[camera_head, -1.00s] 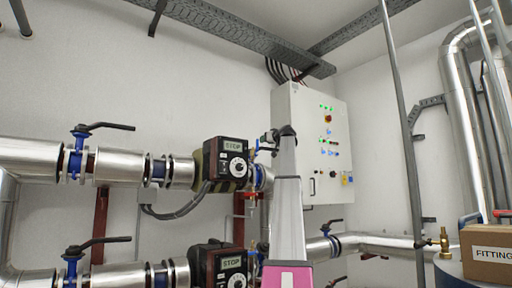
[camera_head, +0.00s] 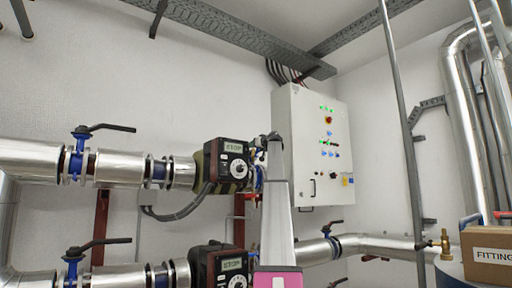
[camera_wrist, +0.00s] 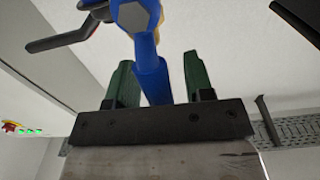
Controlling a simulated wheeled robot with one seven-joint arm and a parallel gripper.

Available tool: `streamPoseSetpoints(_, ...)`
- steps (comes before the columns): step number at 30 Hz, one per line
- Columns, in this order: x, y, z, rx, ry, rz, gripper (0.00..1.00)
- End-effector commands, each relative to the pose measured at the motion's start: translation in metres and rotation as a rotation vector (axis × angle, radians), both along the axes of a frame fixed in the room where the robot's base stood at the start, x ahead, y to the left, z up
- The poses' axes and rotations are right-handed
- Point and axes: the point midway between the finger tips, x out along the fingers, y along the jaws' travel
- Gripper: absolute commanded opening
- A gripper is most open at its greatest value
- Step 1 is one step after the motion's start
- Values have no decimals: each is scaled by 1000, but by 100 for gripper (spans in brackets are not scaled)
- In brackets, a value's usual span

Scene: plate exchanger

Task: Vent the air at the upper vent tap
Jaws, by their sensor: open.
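In the wrist view my gripper (camera_wrist: 155,60) is open, with one green finger on each side of a blue valve stem (camera_wrist: 150,78). A dark lever (camera_wrist: 65,38) shows at the upper left, and a little brass colour shows behind the blue part. I cannot tell whether the fingers touch the stem. In the head view my gripper (camera_head: 273,138) is at the upper pipe, just right of the upper pump (camera_head: 225,163), and my arm hides part of the fittings there. A small red-handled fitting (camera_head: 253,196) sits below this pipe; I cannot tell which part is the vent tap.
A control cabinet (camera_head: 320,145) with lit lamps hangs behind my arm. A lower pump (camera_head: 220,266) and a blue valve (camera_head: 72,265) are below. A cardboard box (camera_head: 488,257) stands at the right. A cable tray (camera_head: 215,30) runs overhead.

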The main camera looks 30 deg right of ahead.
Motion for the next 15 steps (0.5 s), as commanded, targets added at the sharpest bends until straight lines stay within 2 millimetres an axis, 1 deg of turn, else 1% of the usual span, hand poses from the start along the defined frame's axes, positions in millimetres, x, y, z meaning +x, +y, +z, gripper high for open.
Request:
streamPoseSetpoints(1, 0, 0, 0, 0, 0, 0, 48)
streamPoseSetpoints(2, 0, 0, 0, 0, 0, 0, 45)
streamPoseSetpoints(3, 0, 0, 0, 0, 0, 0, 32)
streamPoseSetpoints(5, 0, 0, 0, 0, 0, 0, 12)
streamPoseSetpoints(6, 0, 0, 0, 0, 0, 0, 0)
streamPoseSetpoints(15, -1, 1, 0, -16, -1, 0, 0)
